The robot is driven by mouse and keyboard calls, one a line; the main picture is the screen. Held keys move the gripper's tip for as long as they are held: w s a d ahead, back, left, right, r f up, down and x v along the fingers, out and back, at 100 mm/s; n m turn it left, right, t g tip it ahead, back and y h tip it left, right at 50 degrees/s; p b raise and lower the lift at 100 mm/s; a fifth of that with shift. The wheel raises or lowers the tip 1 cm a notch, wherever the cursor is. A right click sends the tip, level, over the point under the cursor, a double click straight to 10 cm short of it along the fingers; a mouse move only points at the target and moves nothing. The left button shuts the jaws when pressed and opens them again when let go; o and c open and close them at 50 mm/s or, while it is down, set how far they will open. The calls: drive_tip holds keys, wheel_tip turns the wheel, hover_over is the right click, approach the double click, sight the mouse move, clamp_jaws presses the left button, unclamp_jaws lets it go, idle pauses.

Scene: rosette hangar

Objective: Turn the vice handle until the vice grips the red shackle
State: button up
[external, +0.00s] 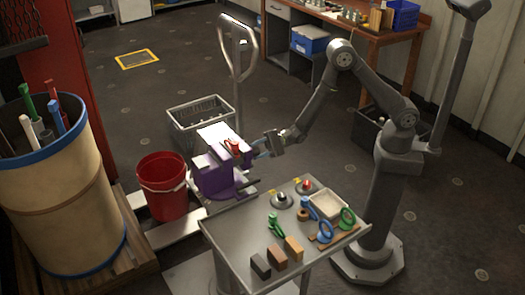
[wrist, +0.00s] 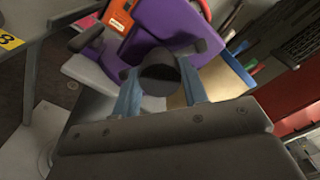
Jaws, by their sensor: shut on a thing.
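The purple vice (external: 213,178) stands at the far left corner of the grey table, and its purple body (wrist: 175,25) fills the top middle of the wrist view. The red shackle (external: 233,145) is at the top of the vice by the jaws; an orange-red part (wrist: 119,16) shows beside the purple body in the wrist view. I cannot tell whether the jaws touch it. My gripper (external: 262,150) is beside the vice on its right. Its blue fingertips (wrist: 160,92) are closed around a dark round end of the vice handle (wrist: 160,68).
The grey table (external: 228,232) holds several small parts, including green and blue shackles and coloured blocks. A red bucket (external: 163,187) and a grey crate (external: 203,124) stand on the floor around the vice. A large barrel (external: 62,205) is at the left.

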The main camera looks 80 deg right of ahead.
drive_tip(key=shift+m, duration=1.7)
drive_tip(key=o, duration=1)
drive_tip(key=shift+o, duration=0.2)
